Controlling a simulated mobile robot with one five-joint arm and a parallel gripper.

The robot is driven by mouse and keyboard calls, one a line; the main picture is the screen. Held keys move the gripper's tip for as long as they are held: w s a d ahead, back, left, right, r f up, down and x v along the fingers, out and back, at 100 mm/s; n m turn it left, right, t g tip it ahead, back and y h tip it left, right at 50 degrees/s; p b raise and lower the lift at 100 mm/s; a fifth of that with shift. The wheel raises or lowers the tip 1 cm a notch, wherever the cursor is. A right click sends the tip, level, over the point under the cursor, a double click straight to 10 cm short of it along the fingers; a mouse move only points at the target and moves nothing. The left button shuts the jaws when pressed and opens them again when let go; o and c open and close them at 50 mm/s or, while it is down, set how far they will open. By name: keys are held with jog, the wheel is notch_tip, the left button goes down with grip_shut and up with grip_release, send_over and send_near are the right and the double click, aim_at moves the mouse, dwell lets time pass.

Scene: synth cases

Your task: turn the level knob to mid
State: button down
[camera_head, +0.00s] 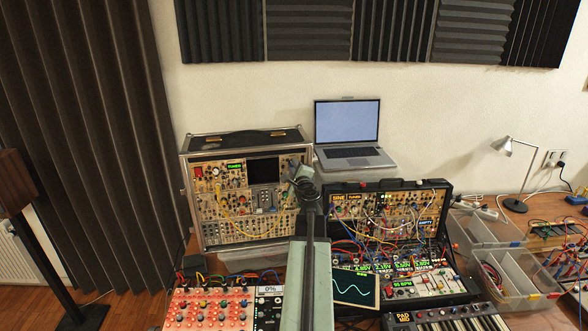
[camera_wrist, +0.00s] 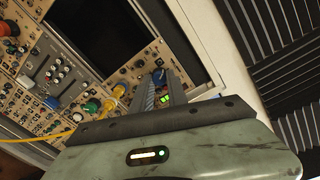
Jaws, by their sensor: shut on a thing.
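My gripper (camera_head: 303,174) reaches the right side of the tall modular synth case (camera_head: 186,190) at the back. In the wrist view its fingers (camera_wrist: 164,84) close around a small blue knob (camera_wrist: 158,74) on the tan panel, just right of the dark screen. I cannot read a level label or the knob's pointer. In the head view the gripper and arm cover this part of the panel.
Orange (camera_wrist: 119,90) and green (camera_wrist: 91,106) knobs and a yellow cable (camera_wrist: 58,136) lie left of the fingers. A laptop (camera_head: 347,131) stands right of the case. A second patched synth case (camera_head: 448,200) stands right of my arm.

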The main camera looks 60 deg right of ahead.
jog(key=m, duration=0.5)
jog(key=shift+m, duration=0.3)
dwell(0.4)
jog(key=c, duration=1.3)
grip_release()
jog(key=shift+d, duration=0.1)
jog(key=shift+a, duration=0.2)
